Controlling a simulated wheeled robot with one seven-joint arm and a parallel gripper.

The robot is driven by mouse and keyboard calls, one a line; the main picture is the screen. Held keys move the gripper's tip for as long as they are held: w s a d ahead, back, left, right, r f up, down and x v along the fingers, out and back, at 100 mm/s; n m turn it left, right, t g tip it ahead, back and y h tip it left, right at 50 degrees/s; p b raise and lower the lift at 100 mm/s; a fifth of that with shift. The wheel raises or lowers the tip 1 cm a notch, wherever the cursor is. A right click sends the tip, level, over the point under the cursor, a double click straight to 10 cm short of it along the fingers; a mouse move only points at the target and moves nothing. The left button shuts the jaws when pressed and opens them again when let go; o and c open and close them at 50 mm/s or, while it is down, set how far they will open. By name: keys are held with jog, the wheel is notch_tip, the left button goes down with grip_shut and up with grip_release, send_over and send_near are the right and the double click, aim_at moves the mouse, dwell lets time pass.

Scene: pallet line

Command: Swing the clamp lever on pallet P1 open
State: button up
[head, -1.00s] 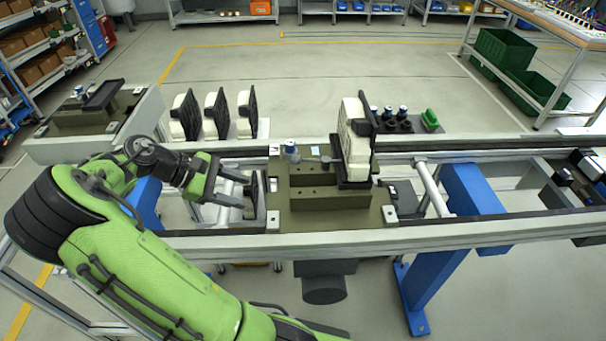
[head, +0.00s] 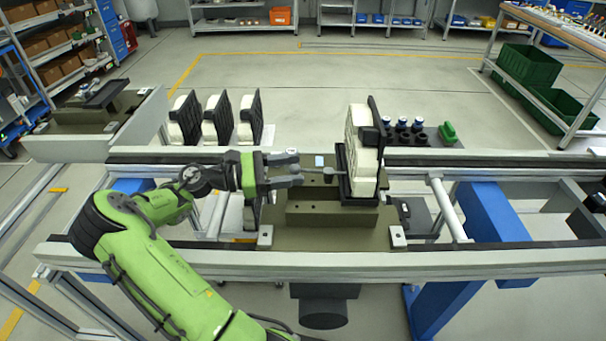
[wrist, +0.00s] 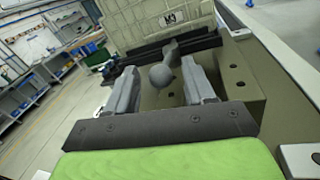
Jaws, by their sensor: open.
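Pallet P1 (head: 330,239) is an olive plate with raised blocks on the line in front of me. A white and black workpiece (head: 362,150) stands upright on it. The grey clamp lever (head: 316,171) points left from the clamp beside the workpiece. In the wrist view its round knob (wrist: 161,77) shows between the two fingers of my gripper (wrist: 159,88), with visible space on both sides. My gripper (head: 296,170) is open, with its fingers reaching right over the pallet. The knob is mostly hidden by the fingers in the head view.
Rails (head: 480,256) run along the front and back of the line. More white and black parts (head: 216,118) stand behind it at the left. Dark holders with blue-topped pieces (head: 403,130) and a green item (head: 447,132) are behind it at the right.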

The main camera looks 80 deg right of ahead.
aim_at(298, 168)
jog(key=x, duration=0.3)
jog(key=shift+s+b, duration=0.2)
jog(key=shift+b, duration=0.1)
jog(key=shift+c, duration=0.3)
grip_shut()
